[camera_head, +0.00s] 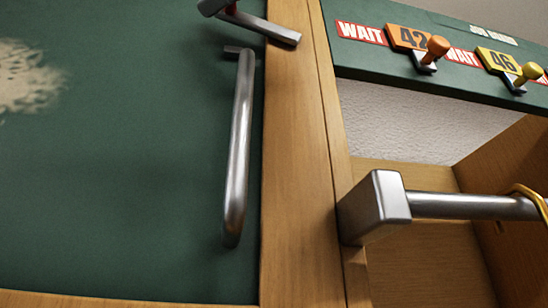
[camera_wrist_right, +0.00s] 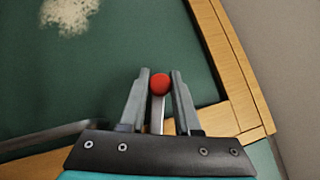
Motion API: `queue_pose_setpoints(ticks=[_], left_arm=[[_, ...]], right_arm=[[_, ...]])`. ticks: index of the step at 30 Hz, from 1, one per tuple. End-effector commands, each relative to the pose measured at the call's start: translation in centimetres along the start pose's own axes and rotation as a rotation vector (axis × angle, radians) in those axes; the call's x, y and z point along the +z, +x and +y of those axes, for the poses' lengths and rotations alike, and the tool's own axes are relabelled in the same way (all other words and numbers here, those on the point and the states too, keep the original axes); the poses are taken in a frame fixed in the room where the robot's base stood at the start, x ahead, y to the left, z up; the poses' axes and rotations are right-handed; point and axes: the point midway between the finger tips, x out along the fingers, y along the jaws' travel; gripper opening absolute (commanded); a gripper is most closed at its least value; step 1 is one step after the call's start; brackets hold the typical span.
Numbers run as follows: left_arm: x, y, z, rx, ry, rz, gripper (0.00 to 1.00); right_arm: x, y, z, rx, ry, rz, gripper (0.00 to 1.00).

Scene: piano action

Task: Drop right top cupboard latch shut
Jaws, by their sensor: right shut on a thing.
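The latch is a grey metal bar (camera_head: 258,25) at the top of the head view. It slants down to the right from the green cupboard door (camera_head: 130,150), and its lower end lies over the wooden frame post (camera_head: 300,150). In the right wrist view, my right gripper (camera_wrist_right: 159,80) is shut on the latch's red ball knob (camera_wrist_right: 159,84), with the metal stem between the fingers. The door appears flush with the frame. My left gripper is in neither view.
A long metal door handle (camera_head: 238,150) stands out from the door just below the latch. Right of the post, a metal rail (camera_head: 470,206) projects from a bracket (camera_head: 376,206) before an open wooden compartment. A green board (camera_head: 450,70) above holds numbered tags with knobs.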

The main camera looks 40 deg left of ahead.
Motion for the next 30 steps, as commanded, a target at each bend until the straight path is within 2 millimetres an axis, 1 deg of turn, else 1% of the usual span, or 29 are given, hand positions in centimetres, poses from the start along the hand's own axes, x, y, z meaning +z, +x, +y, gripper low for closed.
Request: queue_pose_setpoints(ticks=[1,3,9,18,30], left_arm=[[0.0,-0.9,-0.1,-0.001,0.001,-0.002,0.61],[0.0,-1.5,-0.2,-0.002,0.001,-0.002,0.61],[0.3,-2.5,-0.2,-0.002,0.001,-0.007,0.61],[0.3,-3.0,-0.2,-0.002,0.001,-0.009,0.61],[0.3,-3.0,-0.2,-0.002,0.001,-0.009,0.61]], right_arm=[[0.0,0.1,-0.2,0.027,-0.026,0.003,0.00],[0.0,0.1,0.3,0.067,-0.064,0.003,0.00],[-0.1,0.0,1.3,0.160,-0.159,0.004,0.00],[-0.2,-0.2,2.3,0.239,-0.238,0.005,0.00],[-0.2,-0.2,2.5,0.257,-0.254,0.004,0.00]])
